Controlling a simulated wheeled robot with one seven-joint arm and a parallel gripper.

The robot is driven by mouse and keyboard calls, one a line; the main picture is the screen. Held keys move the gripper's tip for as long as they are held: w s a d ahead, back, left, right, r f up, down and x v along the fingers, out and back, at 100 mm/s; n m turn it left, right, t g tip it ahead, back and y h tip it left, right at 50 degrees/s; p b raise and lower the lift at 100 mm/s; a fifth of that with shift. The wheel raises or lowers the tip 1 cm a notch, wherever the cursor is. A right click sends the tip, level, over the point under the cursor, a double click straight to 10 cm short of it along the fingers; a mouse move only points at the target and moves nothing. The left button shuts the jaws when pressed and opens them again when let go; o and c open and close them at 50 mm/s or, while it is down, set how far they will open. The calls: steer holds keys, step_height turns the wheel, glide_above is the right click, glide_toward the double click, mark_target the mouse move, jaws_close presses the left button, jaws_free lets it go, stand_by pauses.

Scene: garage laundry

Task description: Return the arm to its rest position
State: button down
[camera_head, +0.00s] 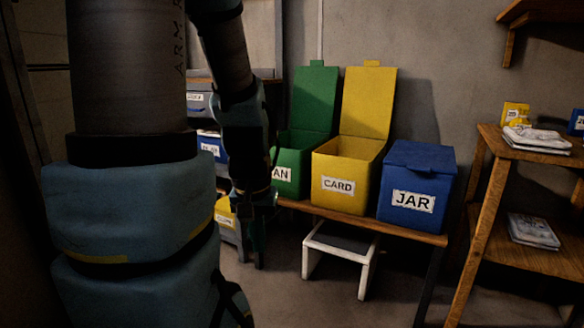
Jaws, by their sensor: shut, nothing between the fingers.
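My arm fills the left side of the head view, with its large links close to the camera. My gripper (258,240) points down at the arm's far end, in front of the left end of the bench with the bins. It is shut and holds nothing. From this view it overlaps the edge of the green bin (292,160), and part of that bin's label is hidden behind the arm. I cannot tell how far the gripper is from the bench.
Yellow CARD bin (340,168) stands with its lid up, like the green one. Blue JAR bin (413,188) is closed. They stand on a wooden bench (420,236); a white stool (343,247) is below. A wooden shelf (525,259) with papers stands right. Labelled drawers are partly hidden left.

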step_height(320, 180, up, 33)
steer(key=p, duration=3.1)
